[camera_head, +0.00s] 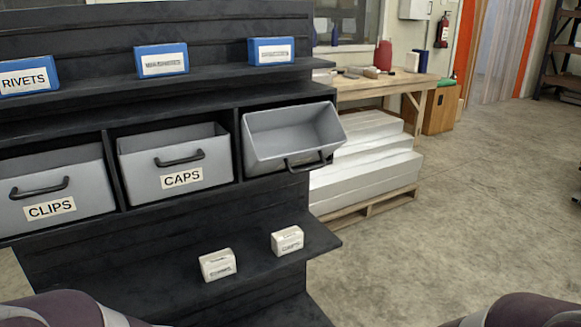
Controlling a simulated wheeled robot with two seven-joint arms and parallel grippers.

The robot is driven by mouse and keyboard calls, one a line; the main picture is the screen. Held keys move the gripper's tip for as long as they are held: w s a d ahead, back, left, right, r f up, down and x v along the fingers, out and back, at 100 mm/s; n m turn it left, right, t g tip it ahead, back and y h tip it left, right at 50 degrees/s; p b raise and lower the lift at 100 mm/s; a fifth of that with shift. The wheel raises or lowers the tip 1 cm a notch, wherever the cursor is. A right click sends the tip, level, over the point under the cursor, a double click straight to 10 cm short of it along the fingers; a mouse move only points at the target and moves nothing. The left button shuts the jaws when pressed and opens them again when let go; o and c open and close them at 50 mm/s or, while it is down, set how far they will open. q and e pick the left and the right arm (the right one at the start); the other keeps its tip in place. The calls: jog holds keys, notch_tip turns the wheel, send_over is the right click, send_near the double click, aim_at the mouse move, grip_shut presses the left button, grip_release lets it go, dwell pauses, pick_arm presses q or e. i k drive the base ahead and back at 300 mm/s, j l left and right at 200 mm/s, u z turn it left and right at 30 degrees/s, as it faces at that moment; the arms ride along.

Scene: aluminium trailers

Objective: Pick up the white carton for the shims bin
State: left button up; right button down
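Two white cartons stand on the low dark shelf (180,301). The left carton (217,264) stands a little nearer to me, and the right carton (287,240) sits toward the shelf's right end. Both have small labels too blurred to read surely. An open grey bin (285,138) in the right bay is tilted forward and looks empty; its label does not show, so I cannot tell whether it is the shims bin. Parts of my own arms show at the bottom left and bottom right corners; neither gripper is in view.
Grey bins marked CLIPS (60,192) and CAPS (172,160) fill the neighbouring bays. Blue boxes, one marked RIVETS (27,79), stand on the top shelf. A pallet of white sheets (365,160) and a wooden workbench (385,83) stand behind.

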aim_at(222, 263)
jog(key=i+u, duration=0.25)
jog(key=i, duration=0.35)
jog(key=i+l+u, duration=0.2)
jog(key=i, duration=0.35)
